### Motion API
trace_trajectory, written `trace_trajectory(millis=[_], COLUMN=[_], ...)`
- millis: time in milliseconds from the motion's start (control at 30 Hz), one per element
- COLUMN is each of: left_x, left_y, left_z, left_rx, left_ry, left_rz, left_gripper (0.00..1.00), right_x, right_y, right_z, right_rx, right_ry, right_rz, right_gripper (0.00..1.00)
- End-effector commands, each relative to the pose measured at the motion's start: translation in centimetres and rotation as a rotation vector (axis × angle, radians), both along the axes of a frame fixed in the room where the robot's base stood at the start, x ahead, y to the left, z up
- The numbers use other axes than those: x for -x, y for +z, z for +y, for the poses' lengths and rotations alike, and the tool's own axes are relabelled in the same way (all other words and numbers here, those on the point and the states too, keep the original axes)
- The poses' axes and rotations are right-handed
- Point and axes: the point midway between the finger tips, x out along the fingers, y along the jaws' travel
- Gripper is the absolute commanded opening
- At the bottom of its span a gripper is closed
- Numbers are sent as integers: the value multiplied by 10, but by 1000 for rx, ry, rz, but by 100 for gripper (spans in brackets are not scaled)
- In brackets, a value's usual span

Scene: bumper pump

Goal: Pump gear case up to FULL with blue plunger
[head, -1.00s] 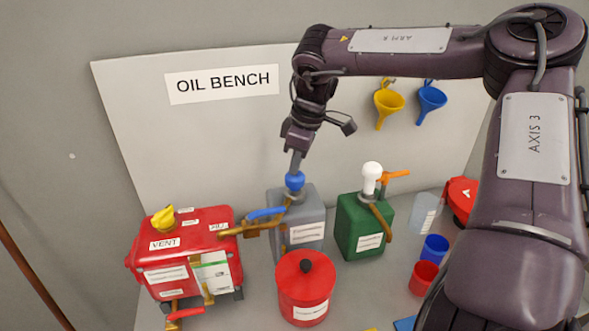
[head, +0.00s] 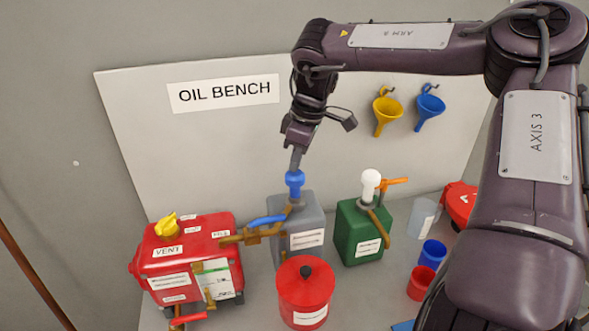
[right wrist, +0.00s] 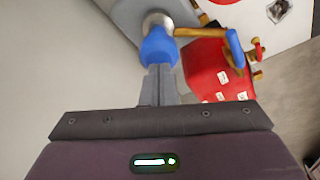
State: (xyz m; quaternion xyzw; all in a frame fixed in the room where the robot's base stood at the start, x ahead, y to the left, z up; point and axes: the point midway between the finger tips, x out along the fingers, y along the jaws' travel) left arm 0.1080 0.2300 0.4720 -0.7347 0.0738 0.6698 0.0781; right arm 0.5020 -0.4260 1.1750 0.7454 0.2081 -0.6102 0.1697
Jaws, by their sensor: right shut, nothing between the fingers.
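The blue plunger (head: 295,181) stands upright on the grey oil can (head: 312,222). My right gripper (head: 295,168) points down at the plunger's knob from above, fingers shut and empty. In the right wrist view, the shut fingertips (right wrist: 158,78) meet the end of the blue plunger (right wrist: 158,48), apparently touching it. The red gear case (head: 150,245) sits at the left, with VENT and FILL labels and a yellow cap on top. Its sight gauge (head: 218,282) is on the front; its level is too small to read. My left gripper is out of view.
A blue-handled brass valve (head: 262,227) lies between the grey can and gear case. A green can (head: 350,235) with a white knob stands to the right. A red lidded pot (head: 304,292) stands in front. Blue (head: 432,253) and red cups (head: 421,283) are at right.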

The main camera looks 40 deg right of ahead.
Motion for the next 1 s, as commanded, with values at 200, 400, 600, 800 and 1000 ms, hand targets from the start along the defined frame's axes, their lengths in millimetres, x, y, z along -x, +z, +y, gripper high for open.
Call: trace_trajectory(millis=[200,400,600,800,1000], left_x=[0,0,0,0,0], left_y=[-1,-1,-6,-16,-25], left_z=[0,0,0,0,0], left_rx=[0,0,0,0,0], left_ry=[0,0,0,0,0], left_rz=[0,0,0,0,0], left_gripper=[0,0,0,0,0], right_x=[0,0,0,0,0], right_y=[0,0,-7,-20,-33], right_z=[0,0,0,0,0], right_rx=[0,0,0,0,0], right_ry=[0,0,0,0,0], right_rz=[-1,-1,-1,-1,0], right_gripper=[0,0,0,0,0])
